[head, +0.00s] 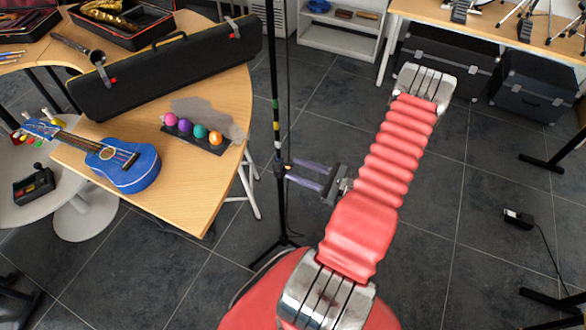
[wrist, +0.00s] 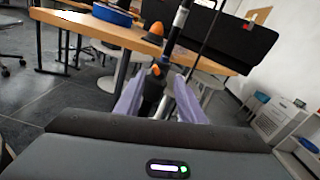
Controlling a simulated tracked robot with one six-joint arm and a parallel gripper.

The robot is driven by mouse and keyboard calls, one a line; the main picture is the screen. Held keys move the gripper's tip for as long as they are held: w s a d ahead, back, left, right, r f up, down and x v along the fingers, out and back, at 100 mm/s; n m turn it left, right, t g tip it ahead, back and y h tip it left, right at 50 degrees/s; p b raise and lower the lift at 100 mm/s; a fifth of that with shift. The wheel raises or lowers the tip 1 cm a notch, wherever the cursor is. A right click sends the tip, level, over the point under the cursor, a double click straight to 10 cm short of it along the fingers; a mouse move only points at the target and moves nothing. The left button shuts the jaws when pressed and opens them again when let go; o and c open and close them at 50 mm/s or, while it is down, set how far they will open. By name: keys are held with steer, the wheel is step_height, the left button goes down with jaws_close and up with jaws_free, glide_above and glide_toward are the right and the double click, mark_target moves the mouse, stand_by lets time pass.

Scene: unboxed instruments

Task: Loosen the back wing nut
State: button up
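A black stand (head: 275,110) with coloured bands on its pole stands upright beside the wooden table. A dark collar (head: 281,166) sits partway up it. In the wrist view the collar (wrist: 154,84) carries a small orange part (wrist: 157,70) that may be a wing nut; I cannot tell whether it is the back one. My gripper (head: 287,170) is level with the collar, its two purple-grey fingers apart and pointing at it. In the wrist view my gripper (wrist: 158,105) frames the collar and pole between its fingers. Contact is not clear, and the collar's far side is hidden.
The wooden table (head: 205,215) left of the stand holds a long black case (head: 165,68), a blue ukulele (head: 125,165) and several coloured egg shapes (head: 186,127). Black cases (head: 450,63) stand under a back-right table. Floor (head: 440,215) right of my arm is mostly open.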

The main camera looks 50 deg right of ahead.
steer(key=shift+x, duration=1)
steer(key=shift+c, duration=0.2)
jaws_close()
